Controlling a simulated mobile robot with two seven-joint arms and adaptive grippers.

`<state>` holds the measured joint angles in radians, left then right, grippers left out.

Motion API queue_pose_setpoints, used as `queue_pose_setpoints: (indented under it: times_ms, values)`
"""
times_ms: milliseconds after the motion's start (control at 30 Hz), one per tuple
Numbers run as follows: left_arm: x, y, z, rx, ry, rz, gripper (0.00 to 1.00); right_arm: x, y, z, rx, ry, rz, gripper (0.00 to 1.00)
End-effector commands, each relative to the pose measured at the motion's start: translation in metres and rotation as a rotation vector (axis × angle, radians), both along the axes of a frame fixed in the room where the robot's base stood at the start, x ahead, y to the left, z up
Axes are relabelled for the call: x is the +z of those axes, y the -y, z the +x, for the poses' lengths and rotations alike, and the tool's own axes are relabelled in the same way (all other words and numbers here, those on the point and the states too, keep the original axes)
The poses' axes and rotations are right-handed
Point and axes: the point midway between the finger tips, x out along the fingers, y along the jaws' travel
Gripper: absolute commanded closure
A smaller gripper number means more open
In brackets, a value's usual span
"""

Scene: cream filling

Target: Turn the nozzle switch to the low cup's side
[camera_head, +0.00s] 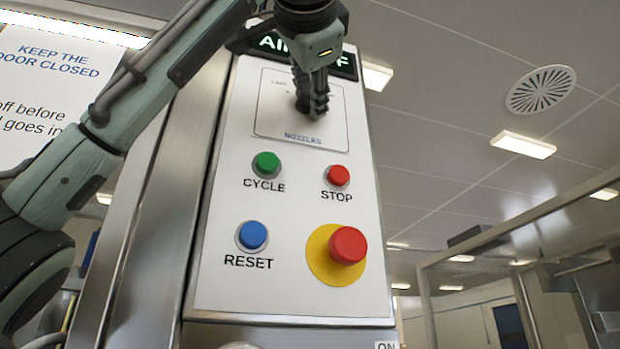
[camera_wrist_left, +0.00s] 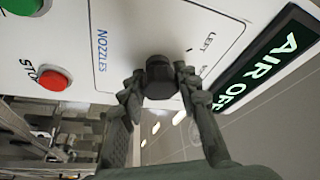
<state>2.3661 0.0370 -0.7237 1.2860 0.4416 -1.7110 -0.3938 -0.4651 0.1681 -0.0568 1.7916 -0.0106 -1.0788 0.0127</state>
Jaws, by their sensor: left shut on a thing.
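The nozzle switch is a black knob (camera_wrist_left: 160,78) on the white control panel (camera_head: 215,290), in the plate marked NOZZLES (camera_head: 302,138). In the left wrist view it sits between the fingers of my left gripper (camera_wrist_left: 160,88). In the head view my left gripper (camera_head: 311,105) is shut on the knob and hides it almost wholly. The switch's pointer direction cannot be made out. Part of the word LEFT shows beside the knob; the other label is mostly hidden. No cup shows in either view. My right gripper is not in view.
Below the plate are a green CYCLE button (camera_head: 266,165), a red STOP button (camera_head: 337,176), a blue RESET button (camera_head: 252,235) and a large red mushroom button (camera_head: 347,245) on yellow. A lit AIR OFF sign (camera_wrist_left: 277,65) is above the plate, close to my gripper.

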Motion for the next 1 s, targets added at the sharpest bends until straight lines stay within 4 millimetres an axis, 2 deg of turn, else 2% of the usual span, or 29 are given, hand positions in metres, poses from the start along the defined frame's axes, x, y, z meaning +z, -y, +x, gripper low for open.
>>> queue_pose_setpoints:
  times_ms: [400, 433, 567, 867, 1000]
  values:
    - [0.0, 0.001, -0.001, -0.001, -0.001, 0.009, 0.98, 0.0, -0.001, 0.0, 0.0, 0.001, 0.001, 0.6]
    - [0.0, 0.001, -0.001, -0.001, -0.001, 0.009, 0.65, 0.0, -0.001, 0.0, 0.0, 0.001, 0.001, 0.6]
    - [0.0, 0.001, -0.001, 0.0, -0.001, 0.008, 0.49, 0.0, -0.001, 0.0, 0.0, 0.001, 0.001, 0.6]
    - [0.0, 0.0, -0.001, 0.0, -0.001, 0.007, 0.47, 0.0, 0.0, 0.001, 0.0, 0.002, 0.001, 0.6]
    - [-0.002, 0.0, -0.011, -0.001, 0.0, 0.007, 0.47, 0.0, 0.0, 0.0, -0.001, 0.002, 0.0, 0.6]
